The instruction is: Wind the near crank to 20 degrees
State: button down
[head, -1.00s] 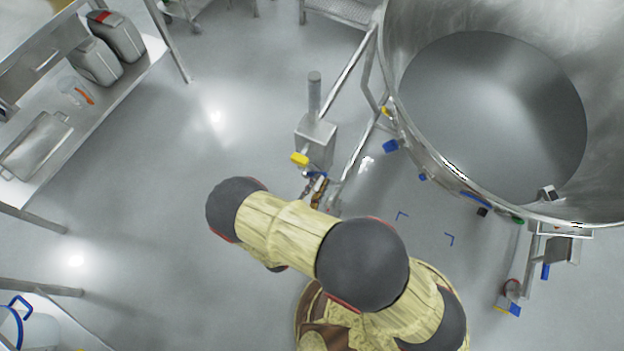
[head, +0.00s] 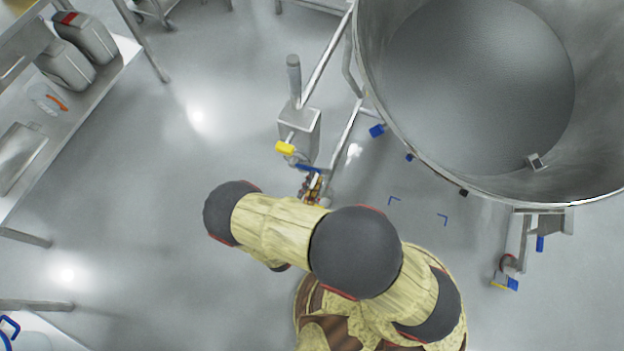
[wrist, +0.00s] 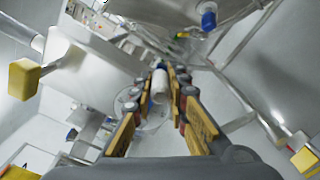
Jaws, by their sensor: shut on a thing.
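The crank unit is a grey metal box (head: 300,130) on the floor with a short post on top, left of the big vessel. A yellow knob (head: 285,147) sticks out at its lower left; a yellow block also shows at the left of the wrist view (wrist: 24,78). A blue bar (head: 308,168) shows at the box's near side. My gripper (head: 312,187) is just below that bar, partly hidden by my arm. In the wrist view its fingers (wrist: 168,82) are shut on a pale cylindrical crank grip (wrist: 158,86). The crank's angle cannot be read.
The big steel vessel (head: 585,165) stands close on the right, with metal frame legs beside the box. A bench (head: 85,105) with canisters (head: 85,38) is at the far left. Open floor lies between bench and box.

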jog(key=shift+d, duration=0.1)
dwell(0.3)
jog(key=c, duration=1.7)
grip_release()
jog(key=v, duration=0.7)
jog(key=shift+s, duration=0.25)
